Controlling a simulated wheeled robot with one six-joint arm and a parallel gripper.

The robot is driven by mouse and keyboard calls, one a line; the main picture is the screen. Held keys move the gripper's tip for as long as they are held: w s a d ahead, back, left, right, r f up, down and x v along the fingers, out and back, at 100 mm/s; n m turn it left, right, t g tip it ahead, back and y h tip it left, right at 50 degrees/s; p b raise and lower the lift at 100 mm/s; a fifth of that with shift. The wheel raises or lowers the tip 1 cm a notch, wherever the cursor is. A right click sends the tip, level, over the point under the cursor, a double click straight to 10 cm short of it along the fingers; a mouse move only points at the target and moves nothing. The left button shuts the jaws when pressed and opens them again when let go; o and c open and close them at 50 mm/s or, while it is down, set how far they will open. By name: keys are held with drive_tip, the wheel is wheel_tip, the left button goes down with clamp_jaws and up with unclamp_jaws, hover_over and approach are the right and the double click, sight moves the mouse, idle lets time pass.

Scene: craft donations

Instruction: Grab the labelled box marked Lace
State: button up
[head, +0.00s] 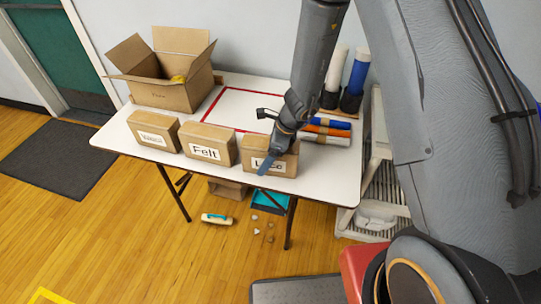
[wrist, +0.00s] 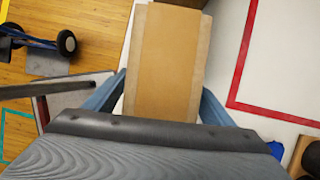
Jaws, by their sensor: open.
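The box marked Lace (head: 283,164) is a brown cardboard box at the right end of a row along the table's front edge. Its label is partly covered by a blue finger of my gripper (head: 268,160). In the wrist view the top of the box (wrist: 168,55) lies between the two blue fingers of my gripper (wrist: 162,98). The fingers are open, one along each side of the box. I cannot tell whether either finger touches it. The box rests on the white table (head: 320,177).
The Felt box (head: 208,146) stands just left of the Lace box, with another labelled box (head: 153,131) beyond. An open carton (head: 165,93) is at the back left. Orange and blue rolls (head: 326,131) lie behind at the right. A red outline (head: 212,103) marks clear tabletop.

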drive_tip(key=c, duration=1.4)
drive_tip(key=shift+c, duration=0.2)
